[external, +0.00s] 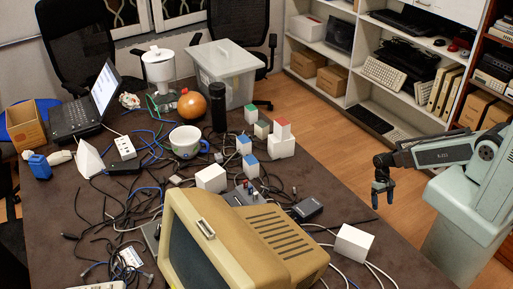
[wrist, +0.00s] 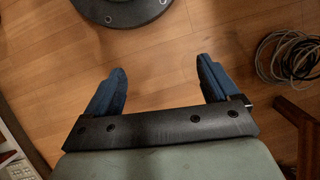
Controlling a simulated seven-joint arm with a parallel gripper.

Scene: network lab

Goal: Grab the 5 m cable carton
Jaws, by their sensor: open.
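Several small white cartons stand on the dark table, some with coloured tops: green (external: 251,116), red (external: 282,129), blue (external: 244,147) and another blue (external: 251,167). Larger plain white boxes are at the table's middle (external: 211,179), below the red-topped one (external: 281,148) and near the right edge (external: 353,244). No length marking is readable, so I cannot tell which is the 5 m cable carton. My gripper (external: 382,203) hangs off the table's right side, pointing down, open and empty. In the wrist view its blue fingers (wrist: 160,70) are spread above the wooden floor.
A beige monitor (external: 245,240) stands at the table's front. Shelves (external: 370,75) line the back. Coiled cable (wrist: 287,57) lies on the floor.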

